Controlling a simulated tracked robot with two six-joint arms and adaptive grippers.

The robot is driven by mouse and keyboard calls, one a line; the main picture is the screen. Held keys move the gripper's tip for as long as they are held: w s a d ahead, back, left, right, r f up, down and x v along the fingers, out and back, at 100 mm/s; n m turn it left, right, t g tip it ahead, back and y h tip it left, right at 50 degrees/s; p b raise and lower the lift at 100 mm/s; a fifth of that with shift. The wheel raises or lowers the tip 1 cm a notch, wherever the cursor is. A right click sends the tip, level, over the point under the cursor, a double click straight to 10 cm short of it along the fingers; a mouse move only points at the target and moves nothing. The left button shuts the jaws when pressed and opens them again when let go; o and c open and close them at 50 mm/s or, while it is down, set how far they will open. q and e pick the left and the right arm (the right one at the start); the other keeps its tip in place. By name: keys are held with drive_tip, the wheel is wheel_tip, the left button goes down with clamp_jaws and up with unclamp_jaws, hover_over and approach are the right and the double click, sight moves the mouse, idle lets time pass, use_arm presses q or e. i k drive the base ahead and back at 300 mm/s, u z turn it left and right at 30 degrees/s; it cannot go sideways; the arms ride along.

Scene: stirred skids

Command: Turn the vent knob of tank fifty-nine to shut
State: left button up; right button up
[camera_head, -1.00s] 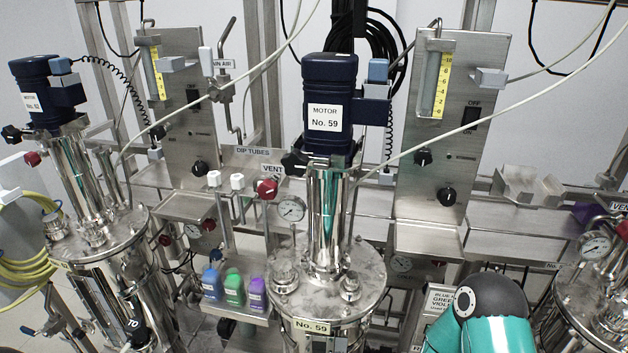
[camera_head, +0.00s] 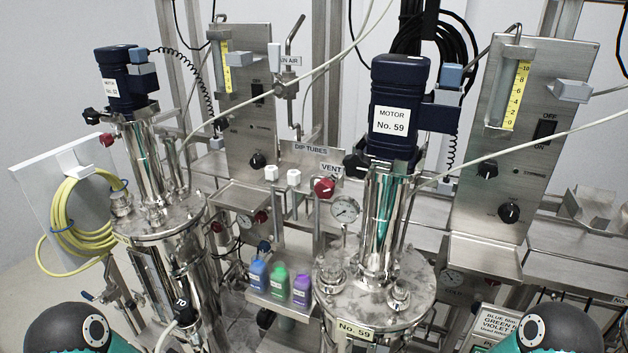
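Tank fifty-nine (camera_head: 412,291) stands right of centre, with a "No. 59" plate on its front rim and a dark blue motor (camera_head: 398,95) labelled "No. 59" on top. A red vent knob (camera_head: 324,188) sits just left of its column, below a "VENT" label (camera_head: 332,168) and above a round gauge (camera_head: 345,209). Whether the knob is open or shut cannot be told. Parts of my two arms show at the bottom left and bottom right edges. Neither gripper is in view.
Two white-capped dip tubes (camera_head: 271,173) stand left of the knob. Blue, green (camera_head: 279,281) and purple bottles sit on a shelf below. Another motor-topped tank (camera_head: 160,215) and a coiled yellow hose (camera_head: 75,225) are at left. A pale cable crosses before the steel panels.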

sight(324, 188)
drive_tip(key=u, duration=2.15)
drive_tip(key=i, duration=0.1)
drive_tip(key=z, duration=3.35)
drive_tip(key=k, duration=1.35)
drive_tip(key=u, duration=1)
drive_tip(key=i, duration=1)
drive_tip(key=z, duration=0.1)
